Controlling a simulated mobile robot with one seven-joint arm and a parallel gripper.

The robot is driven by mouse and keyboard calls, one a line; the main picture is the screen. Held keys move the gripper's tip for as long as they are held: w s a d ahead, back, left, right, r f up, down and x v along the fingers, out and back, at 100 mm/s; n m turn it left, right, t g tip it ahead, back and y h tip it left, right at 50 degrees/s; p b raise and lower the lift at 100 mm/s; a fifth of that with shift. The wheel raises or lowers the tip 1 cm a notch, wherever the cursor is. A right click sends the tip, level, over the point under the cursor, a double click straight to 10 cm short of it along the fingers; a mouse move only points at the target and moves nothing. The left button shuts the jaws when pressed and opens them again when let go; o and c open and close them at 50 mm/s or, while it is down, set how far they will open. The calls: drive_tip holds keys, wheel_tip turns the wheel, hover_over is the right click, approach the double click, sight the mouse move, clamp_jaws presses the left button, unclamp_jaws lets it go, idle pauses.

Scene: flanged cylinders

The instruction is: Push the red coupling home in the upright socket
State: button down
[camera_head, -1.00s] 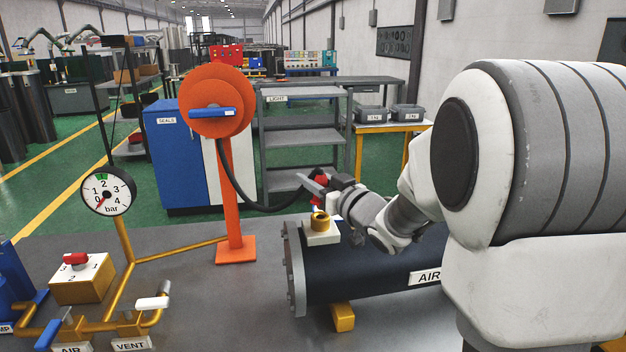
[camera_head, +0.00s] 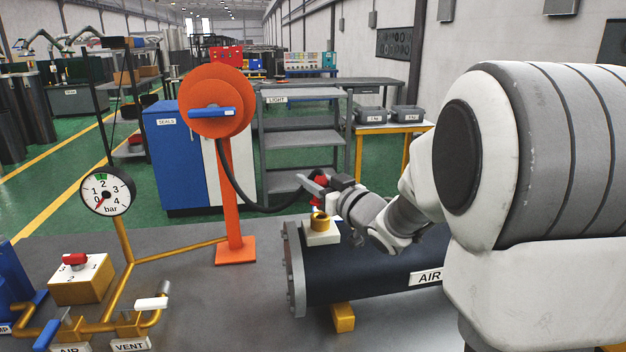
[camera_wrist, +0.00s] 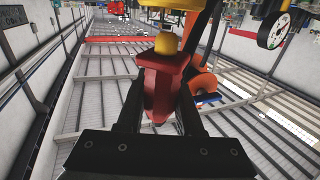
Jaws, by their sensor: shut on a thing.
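My gripper (camera_head: 318,186) is shut on the red coupling (camera_head: 321,181), which ends the black hose. In the wrist view the red coupling (camera_wrist: 163,84) sits between the two dark fingers, with a yellow part at its far end. The upright socket (camera_head: 320,221) is a brass ring on a white block on top of the dark cylinder. The coupling is above the socket and apart from it. The fingers partly hide the coupling in the head view.
The black hose (camera_head: 240,196) runs from the orange reel (camera_head: 216,101) on its orange post. The dark cylinder (camera_head: 362,262) marked AIR lies on the grey bench. A gauge (camera_head: 107,191), a valve box (camera_head: 82,279) and yellow pipes stand at the left.

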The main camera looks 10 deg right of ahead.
drive_tip(key=shift+f+b, duration=1.3)
drive_tip(key=shift+f, duration=0.1)
drive_tip(key=shift+c, duration=2.4)
unclamp_jaws()
drive_tip(key=shift+s, duration=0.1)
drive_tip(key=shift+v, duration=3.45)
